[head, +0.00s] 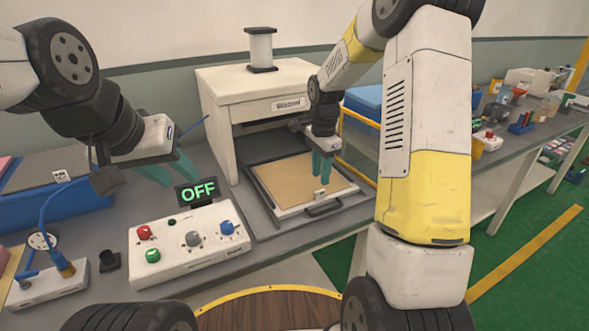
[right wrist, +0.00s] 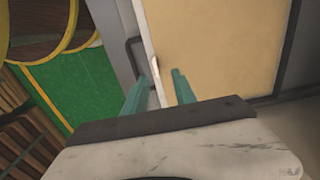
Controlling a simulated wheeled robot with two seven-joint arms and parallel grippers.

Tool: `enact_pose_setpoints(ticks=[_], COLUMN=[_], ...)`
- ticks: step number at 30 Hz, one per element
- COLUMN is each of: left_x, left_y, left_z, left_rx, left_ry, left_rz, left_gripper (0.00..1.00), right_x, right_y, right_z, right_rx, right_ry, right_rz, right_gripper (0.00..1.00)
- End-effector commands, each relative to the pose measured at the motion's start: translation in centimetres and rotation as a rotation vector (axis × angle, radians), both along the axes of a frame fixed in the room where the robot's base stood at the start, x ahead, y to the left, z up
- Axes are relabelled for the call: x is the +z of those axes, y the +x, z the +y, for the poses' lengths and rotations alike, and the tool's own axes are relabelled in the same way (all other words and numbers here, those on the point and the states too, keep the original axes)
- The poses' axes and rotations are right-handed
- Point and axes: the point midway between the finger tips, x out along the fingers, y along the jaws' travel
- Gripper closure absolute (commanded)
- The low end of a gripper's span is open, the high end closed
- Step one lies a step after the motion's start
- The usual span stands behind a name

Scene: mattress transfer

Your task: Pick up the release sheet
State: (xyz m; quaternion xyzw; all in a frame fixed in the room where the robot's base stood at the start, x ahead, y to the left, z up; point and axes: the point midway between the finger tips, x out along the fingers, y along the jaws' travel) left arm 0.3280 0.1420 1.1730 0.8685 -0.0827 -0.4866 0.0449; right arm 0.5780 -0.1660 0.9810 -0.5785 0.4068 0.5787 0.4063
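The release sheet appears to be the tan sheet (head: 285,180) lying flat in a framed tray (head: 258,207) pulled out of the white press. The sheet also shows in the right wrist view (right wrist: 225,45). My right gripper (head: 322,168) points down over the tray, near its front edge. Its fingers are apart with nothing between them in the right wrist view (right wrist: 158,88). A small white tab (head: 320,194) sits at the tray's front edge; it also shows just beyond the fingertips (right wrist: 155,68). My left gripper (head: 170,172) is open and empty above the bench, left of the OFF display.
The white press (head: 225,100) stands behind the tray. A blue bin (head: 50,208) is at far left. A yellow-framed case (head: 358,150) stands right of the press.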

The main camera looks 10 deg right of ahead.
Motion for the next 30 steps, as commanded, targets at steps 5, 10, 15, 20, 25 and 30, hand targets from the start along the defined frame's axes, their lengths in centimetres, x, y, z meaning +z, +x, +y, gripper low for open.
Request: enact_pose_setpoints(ticks=[5,10,15,20,25,30], left_x=[0.0,0.0,0.0,0.0,0.0,0.0], left_y=[0.0,0.0,0.0,0.0,0.0,0.0], left_z=[0.0,0.0,0.0,0.0,0.0,0.0], left_rx=[0.000,0.000,0.000,0.000,0.000,0.000], left_ry=[0.000,0.000,0.000,0.000,0.000,0.000], left_rz=[0.000,0.000,0.000,0.000,0.000,0.000], left_gripper=[0.64,0.64,0.64,0.64,0.64,0.64], right_x=[-2.6,-4.7,-5.1,-5.1,-5.1,-5.1], right_y=[-0.7,-0.8,-0.7,-0.7,-0.7,-0.7], right_z=[0.0,0.1,0.1,0.1,0.1,0.0], right_rx=[0.001,0.002,0.002,0.002,0.002,0.002], right_ry=[0.001,0.001,0.001,0.000,0.000,0.001], right_rz=[0.004,0.001,-0.001,-0.001,-0.001,-0.002], right_gripper=[0.67,0.67,0.67,0.73,1.00,1.00])
